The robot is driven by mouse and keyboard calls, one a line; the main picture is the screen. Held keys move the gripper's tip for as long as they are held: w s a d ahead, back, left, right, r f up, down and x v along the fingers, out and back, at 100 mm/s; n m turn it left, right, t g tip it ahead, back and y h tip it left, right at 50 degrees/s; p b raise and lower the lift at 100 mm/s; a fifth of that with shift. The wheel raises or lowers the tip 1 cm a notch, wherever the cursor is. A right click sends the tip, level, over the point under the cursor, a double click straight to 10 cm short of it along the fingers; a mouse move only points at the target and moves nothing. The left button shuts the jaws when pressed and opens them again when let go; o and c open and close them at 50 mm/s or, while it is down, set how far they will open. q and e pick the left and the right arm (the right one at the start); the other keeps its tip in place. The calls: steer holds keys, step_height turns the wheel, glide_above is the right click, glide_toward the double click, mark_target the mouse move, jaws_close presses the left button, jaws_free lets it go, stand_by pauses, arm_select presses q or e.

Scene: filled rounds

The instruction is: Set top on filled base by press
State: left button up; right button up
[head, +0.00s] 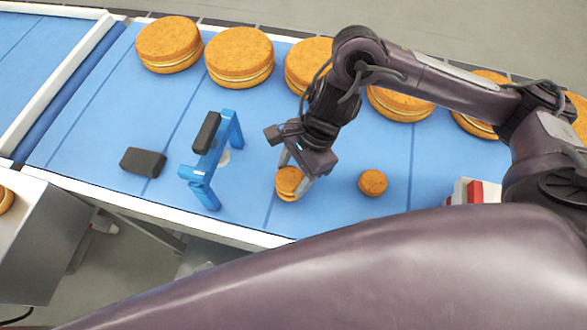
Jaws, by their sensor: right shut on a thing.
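A small golden-brown round (289,180) is held in my right gripper (298,173), which is shut on it. A pale lower edge shows beneath the round; I cannot tell whether this is a separate filled base under it or how they touch. The blue press (229,133), a frame with a black pad on top, stands just left of the gripper. A second small golden-brown round (372,183) lies on the blue belt right of the gripper, apart from it. My left gripper is not in view.
Large filled rounds (239,56) stand in a row along the far side of the blue belt (75,140). A dark block (143,162) lies left of the press. A white and red object (474,192) is at the right. The belt is clear between the press and the far row.

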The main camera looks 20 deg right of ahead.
steer(key=shift+f+b, duration=0.35)
steer(key=shift+f, duration=0.05)
steer(key=o, duration=1.2)
steer(key=shift+r, duration=0.1)
steer(key=shift+r+p, duration=2.75)
steer(key=shift+r, duration=0.75)
steer(key=shift+s+f, duration=0.1)
